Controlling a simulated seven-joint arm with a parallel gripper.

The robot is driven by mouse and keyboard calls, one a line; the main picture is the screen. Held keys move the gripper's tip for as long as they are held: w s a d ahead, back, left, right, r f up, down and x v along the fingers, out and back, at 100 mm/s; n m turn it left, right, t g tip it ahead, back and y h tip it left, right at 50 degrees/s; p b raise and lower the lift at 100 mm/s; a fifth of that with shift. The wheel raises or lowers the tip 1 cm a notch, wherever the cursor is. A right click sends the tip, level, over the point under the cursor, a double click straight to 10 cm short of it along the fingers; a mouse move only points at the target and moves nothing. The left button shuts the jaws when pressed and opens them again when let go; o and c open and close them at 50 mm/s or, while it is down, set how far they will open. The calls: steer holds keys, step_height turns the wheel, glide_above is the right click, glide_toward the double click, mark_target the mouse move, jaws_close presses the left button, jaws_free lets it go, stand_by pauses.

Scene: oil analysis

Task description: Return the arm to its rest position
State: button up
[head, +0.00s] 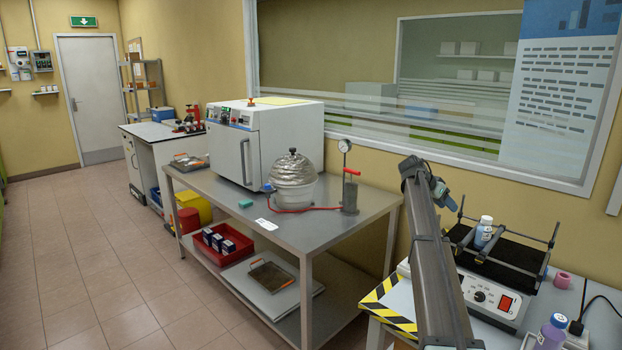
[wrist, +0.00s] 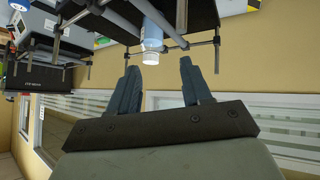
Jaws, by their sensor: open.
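My gripper (head: 447,197) is raised on my arm at the right of the head view, to the left of the shaker and above it. In the wrist view my gripper (wrist: 159,63) shows two dark fingers spread apart with nothing held between them. A blue bottle with a white cap (head: 484,232) stands on the black shaker platform (head: 510,252). The bottle also shows in the wrist view (wrist: 152,40), beyond the fingertips and apart from them; that view is upside down.
The shaker's white control box (head: 455,287) sits on the right bench. A steel table (head: 335,225) to the left bears an oven (head: 268,140), a glass desiccator (head: 293,180) and a hand pump (head: 350,190).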

steer(key=s+a+f+n+t+y, duration=0.15)
steer(key=a+f+n, duration=0.25)
steer(key=a+f, duration=0.7)
steer(key=s+a+f+n+y, duration=0.1)
steer(key=s+a+f+n, duration=0.2)
steer(key=a+f, duration=0.8)
steer(key=s+a+f+n+t+y, duration=0.1)
steer(key=s+a+f+n+y, duration=0.2)
steer(key=a+f, duration=0.8)
steer(key=s+d+f+n+g, duration=0.1)
steer(key=s+d+f+g, duration=0.15)
steer(key=s+f, duration=1.05)
steer(key=s+d+f+n+g, duration=0.1)
steer(key=s+f+g, duration=0.2)
steer(key=s+f, duration=1)
steer(key=s+f+g+y, duration=0.2)
steer(key=s, duration=1.7)
steer(key=s+f+n+g+y, duration=0.1)
steer(key=s+f+g, duration=0.2)
steer(key=s, duration=1.7)
steer(key=shift+s+d+f+g+y, duration=0.15)
steer(key=shift+d+f+g+y, duration=0.15)
steer(key=shift+d+f+y, duration=0.05)
